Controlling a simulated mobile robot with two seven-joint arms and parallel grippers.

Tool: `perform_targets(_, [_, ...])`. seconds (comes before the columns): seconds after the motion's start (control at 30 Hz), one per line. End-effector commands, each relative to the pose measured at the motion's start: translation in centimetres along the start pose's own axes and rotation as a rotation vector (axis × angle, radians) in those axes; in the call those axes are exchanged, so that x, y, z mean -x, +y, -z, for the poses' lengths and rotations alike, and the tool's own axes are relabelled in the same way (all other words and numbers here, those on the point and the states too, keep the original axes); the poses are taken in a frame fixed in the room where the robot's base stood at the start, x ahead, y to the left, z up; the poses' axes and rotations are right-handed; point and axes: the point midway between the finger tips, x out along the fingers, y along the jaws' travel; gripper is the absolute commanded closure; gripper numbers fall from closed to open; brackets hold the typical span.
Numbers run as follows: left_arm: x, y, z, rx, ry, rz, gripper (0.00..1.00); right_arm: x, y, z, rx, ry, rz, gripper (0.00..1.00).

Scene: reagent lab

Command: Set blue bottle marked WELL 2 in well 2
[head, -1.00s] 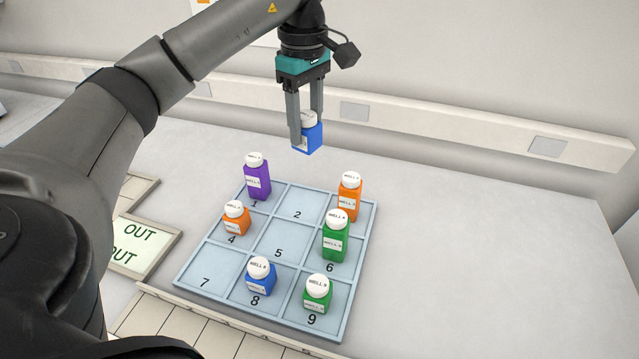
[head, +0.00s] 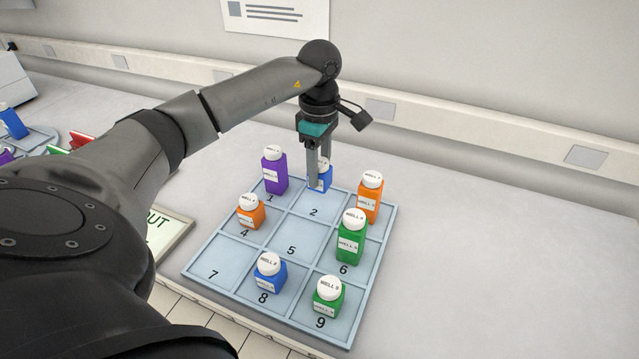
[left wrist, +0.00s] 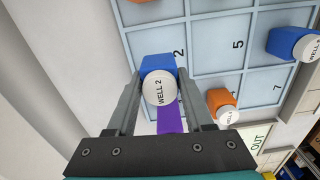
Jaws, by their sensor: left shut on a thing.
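The blue bottle marked WELL 2 (head: 325,178) has a white cap and is upright at the back part of well 2 (head: 312,205) of the pale blue tray (head: 222,246). My left gripper (head: 319,182) points down and is shut on it, one finger on each side. In the left wrist view the bottle's cap (left wrist: 160,88) reads WELL 2 and sits between the fingers. I cannot tell whether its base touches the well floor. My right gripper is not in view.
A purple bottle (head: 274,172) stands in well 1, close left of the gripper. An orange bottle (head: 369,198) stands to the right. A second orange (head: 251,214), a green (head: 351,240), a blue (head: 269,275) and another green bottle (head: 327,299) fill other wells. Wells 5 and 7 are empty.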

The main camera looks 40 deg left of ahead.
Motion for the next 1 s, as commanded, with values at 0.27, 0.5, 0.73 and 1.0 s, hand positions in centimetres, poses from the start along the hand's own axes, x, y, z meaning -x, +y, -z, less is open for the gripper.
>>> perform_targets(0.27, [-3.1, -0.1, 0.0, 0.001, 0.0, 0.004, 1.0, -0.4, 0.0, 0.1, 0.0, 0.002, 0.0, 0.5])
perform_targets(0.5, [-4.5, 0.0, 0.0, -0.001, 0.0, -0.001, 1.0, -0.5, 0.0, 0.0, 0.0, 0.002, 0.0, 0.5])
perform_targets(0.73, [-4.8, 0.0, 0.0, 0.0, 0.0, -0.001, 1.0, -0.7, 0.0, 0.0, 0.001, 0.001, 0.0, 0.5])
perform_targets(1.0, [-4.8, 0.0, 0.0, 0.0, 0.0, 0.0, 0.21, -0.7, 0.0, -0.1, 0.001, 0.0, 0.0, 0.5])
